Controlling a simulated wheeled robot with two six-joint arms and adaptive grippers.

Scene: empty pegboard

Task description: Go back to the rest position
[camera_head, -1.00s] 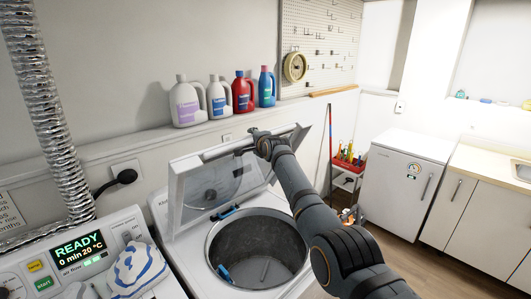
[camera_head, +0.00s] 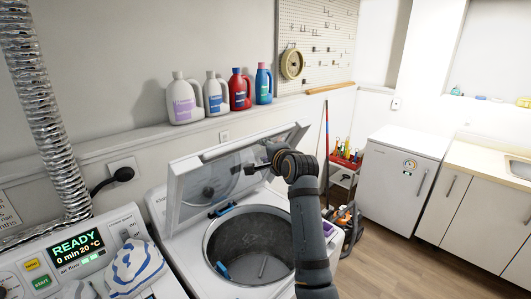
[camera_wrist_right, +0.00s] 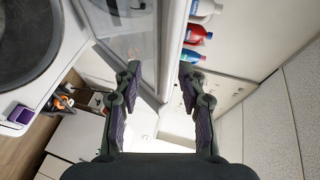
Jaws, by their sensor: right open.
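My right gripper (camera_head: 256,168) is in front of the raised lid (camera_head: 187,195) of the top-loading washer (camera_head: 168,243). In the right wrist view the gripper (camera_wrist_right: 160,72) is open, its two dark fingers apart. The lid's white edge (camera_wrist_right: 172,45) shows between the fingers in that view; I cannot tell whether they touch it. The lid stands tilted open above the drum (camera_head: 250,250), partly hidden behind my gripper and wrist. My left gripper is not in view.
Several detergent bottles (camera_head: 240,90) stand on the ledge behind the washer. A striped cloth (camera_head: 134,268) lies by the lit control panel (camera_head: 77,249) at the left. A red tool caddy (camera_head: 345,158) and a small white fridge (camera_head: 402,185) stand at the right. Wooden floor (camera_head: 390,262) is clear there.

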